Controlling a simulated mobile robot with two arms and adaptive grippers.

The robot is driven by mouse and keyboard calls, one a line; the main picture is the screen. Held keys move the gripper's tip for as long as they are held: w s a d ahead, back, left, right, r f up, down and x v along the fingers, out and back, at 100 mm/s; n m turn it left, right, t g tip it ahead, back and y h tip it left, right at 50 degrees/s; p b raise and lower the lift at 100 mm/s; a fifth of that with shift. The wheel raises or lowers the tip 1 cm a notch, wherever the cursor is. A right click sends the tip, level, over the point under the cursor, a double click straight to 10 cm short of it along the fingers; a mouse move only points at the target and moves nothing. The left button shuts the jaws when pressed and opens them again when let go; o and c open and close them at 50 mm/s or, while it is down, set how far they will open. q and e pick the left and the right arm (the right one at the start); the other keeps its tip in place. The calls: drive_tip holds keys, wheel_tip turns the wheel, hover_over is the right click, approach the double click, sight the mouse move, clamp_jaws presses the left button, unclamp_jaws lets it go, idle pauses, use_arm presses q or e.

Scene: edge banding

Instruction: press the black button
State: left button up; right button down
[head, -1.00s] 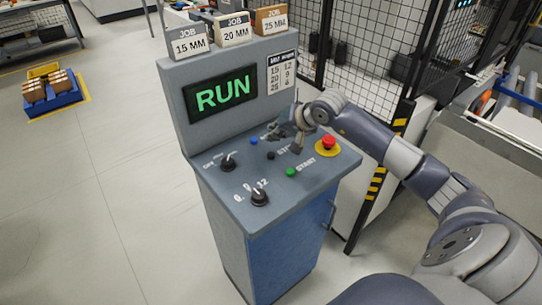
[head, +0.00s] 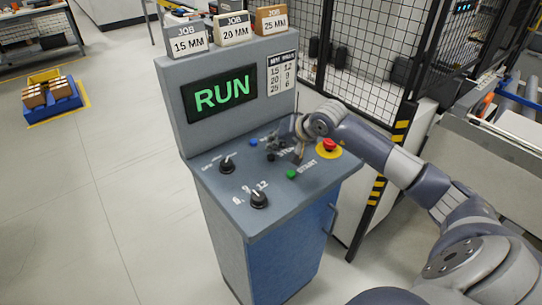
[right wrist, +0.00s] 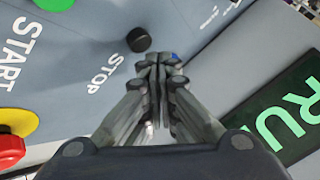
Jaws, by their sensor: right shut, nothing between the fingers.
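The black button (head: 271,157) is a small round knob on the sloped grey panel of the console, between the blue and green buttons. In the right wrist view the black button (right wrist: 139,39) lies by the word STOP, just ahead and to the left of the fingertips. My right gripper (head: 275,147) is over the panel beside the button. In the right wrist view the right gripper (right wrist: 158,60) has its fingers together with nothing between them. A gap seems to remain between fingertips and button; contact cannot be made out. My left gripper is not in view.
Near the black button are a blue button (head: 253,142), a green button (head: 291,174) marked START and a red emergency stop (head: 329,146) on yellow. Two dark rotary knobs (head: 259,200) are at the front left. A screen (head: 220,94) reads RUN. A mesh fence stands behind.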

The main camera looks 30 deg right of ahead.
sight(274, 155)
idle(0.8)
drive_tip(key=shift+f+b, duration=0.4)
drive_tip(key=shift+b, duration=0.4)
drive_tip(key=shift+f+b, duration=0.55)
drive_tip(key=shift+b, duration=0.1)
idle(0.5)
drive_tip(key=shift+r, duration=0.9)
drive_tip(key=shift+r+p, duration=1.3)
drive_tip(key=shift+r, duration=1.25)
